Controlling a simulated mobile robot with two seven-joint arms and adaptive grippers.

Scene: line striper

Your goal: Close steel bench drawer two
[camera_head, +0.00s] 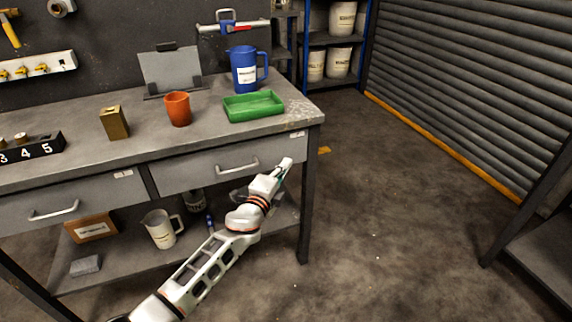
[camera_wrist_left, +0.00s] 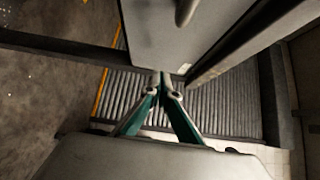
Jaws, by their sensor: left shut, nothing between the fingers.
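The steel bench has two grey drawers side by side under its top. The right drawer (camera_head: 190,176), with a bar handle (camera_head: 238,167) and a small label near its right end, looks close to flush; I cannot tell how far it stands out. My left gripper (camera_head: 286,163) is shut and empty, in front of this drawer's right end. In the left wrist view, the shut fingertips (camera_wrist_left: 163,78) are by the lower edge of a grey drawer front (camera_wrist_left: 160,35), with part of its handle (camera_wrist_left: 185,12) above; contact is unclear. My right gripper is not in view.
The steel bench top (camera_head: 210,132) bears a green tray (camera_head: 253,106), blue jug (camera_head: 244,70), orange cup (camera_head: 178,108) and brass-coloured block (camera_head: 114,122). The left drawer (camera_head: 95,195) is beside the right one. A measuring jug (camera_head: 162,229) stands on the lower shelf.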

